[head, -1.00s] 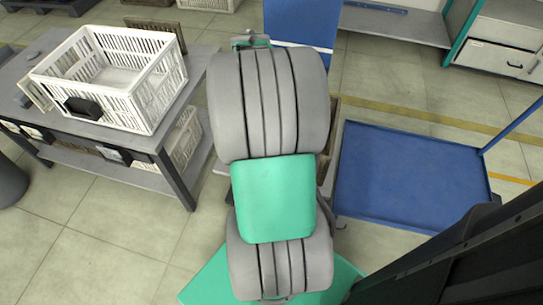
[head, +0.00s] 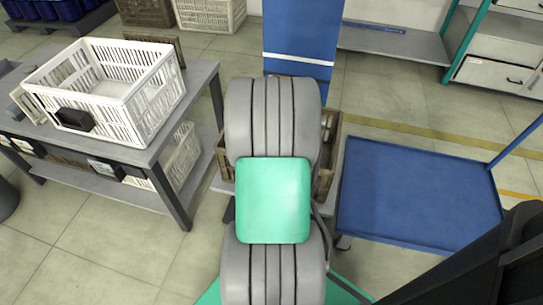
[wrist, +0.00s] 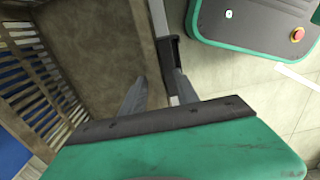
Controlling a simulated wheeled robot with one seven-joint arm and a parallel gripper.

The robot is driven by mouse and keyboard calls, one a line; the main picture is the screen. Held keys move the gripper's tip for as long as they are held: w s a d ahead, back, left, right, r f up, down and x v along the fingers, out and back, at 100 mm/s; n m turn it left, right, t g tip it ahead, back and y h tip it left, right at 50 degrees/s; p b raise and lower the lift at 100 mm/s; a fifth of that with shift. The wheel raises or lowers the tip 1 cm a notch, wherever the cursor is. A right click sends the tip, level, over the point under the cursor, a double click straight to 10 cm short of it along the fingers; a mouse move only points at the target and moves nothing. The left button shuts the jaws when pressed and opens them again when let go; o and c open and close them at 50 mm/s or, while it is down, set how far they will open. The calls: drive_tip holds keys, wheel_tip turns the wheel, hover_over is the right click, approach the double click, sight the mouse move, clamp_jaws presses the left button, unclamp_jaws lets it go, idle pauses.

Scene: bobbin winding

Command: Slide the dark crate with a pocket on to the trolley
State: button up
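The dark brown crate (head: 331,150) stands on a grey stand behind my arm in the head view, mostly hidden by the arm. The wrist view looks down into this crate (wrist: 95,50), with its slatted wall at left. A small black part, perhaps the pocket (wrist: 173,52), is on the near wall's outer side. My gripper (wrist: 160,80) has its fingers apart, one on the crate's inner side and one on the outer side of that wall. Contact cannot be told. The gripper is hidden in the head view. The blue trolley (head: 415,195) is to the right of the crate.
A grey table (head: 140,140) at left holds a white crate (head: 105,85) with a black pocket. A blue panel (head: 298,40) stands behind the crate. A green-and-grey unit with a red button (wrist: 255,25) is at the wrist view's upper right. Shelving stands at the back right.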

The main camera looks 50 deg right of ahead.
drive_tip(key=shift+f, duration=0.8)
drive_tip(key=shift+c, duration=0.6)
clamp_jaws()
